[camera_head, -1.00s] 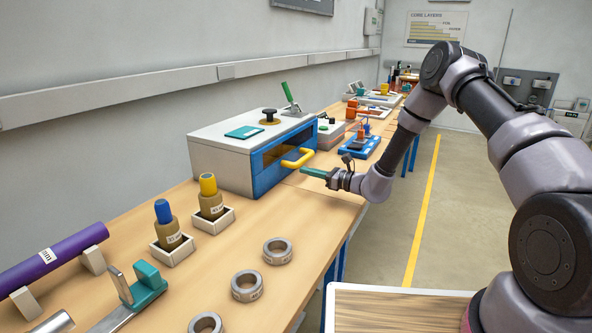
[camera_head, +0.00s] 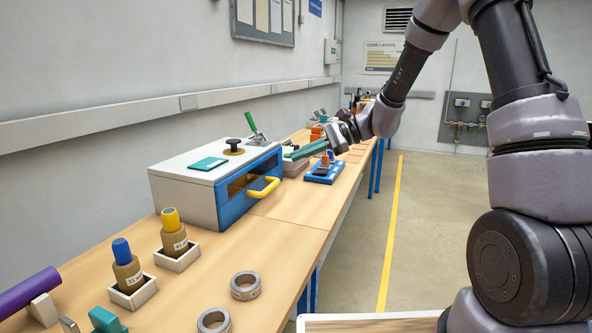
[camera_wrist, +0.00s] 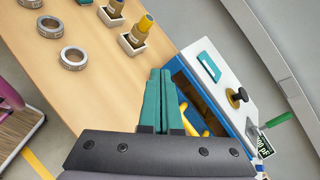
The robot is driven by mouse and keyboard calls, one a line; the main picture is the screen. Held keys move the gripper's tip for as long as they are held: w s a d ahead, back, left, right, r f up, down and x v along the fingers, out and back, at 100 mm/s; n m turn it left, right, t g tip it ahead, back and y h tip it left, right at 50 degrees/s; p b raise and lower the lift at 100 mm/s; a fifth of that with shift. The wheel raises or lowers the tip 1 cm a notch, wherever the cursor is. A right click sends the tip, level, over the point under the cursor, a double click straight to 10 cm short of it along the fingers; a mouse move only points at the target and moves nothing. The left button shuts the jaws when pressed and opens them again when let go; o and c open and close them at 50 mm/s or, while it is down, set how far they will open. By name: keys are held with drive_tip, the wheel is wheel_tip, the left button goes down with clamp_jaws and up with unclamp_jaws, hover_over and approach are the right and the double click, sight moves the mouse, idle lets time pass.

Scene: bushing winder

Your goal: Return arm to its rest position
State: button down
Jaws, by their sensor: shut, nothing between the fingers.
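My gripper (camera_head: 310,149) is raised above the far part of the bench, with its green fingers pointing left, beyond the white and blue box. The fingers also show in the wrist view (camera_wrist: 158,100), pressed together with nothing between them. My arm is bent and runs up along the right side of the head view. No object hangs from the gripper.
The white and blue box (camera_head: 192,198) with a yellow handle (camera_head: 263,187) stands on the wooden bench (camera_head: 205,262). A blue fixture (camera_head: 324,173) is near the gripper. Two bushings in trays, several metal rings (camera_head: 245,286) and a purple roll (camera_head: 25,293) are nearer. The aisle floor is clear.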

drive_tip(key=s+d+r+n+t+h, duration=0.3)
drive_tip(key=s+d+r+h, duration=0.2)
drive_tip(key=s+d, duration=0.5)
drive_tip(key=s+d+r+n+t+h, duration=0.3)
drive_tip(key=s+d+r+h, duration=0.3)
drive_tip(key=s+d+r, duration=0.4)
drive_tip(key=s+d+t, duration=0.1)
drive_tip(key=d, duration=0.2)
drive_tip(key=shift+s+d+n+t, duration=0.15)
drive_tip(key=shift+d+n+t, duration=0.15)
drive_tip(key=shift+n, duration=0.1)
drive_tip(key=shift+a, duration=0.1)
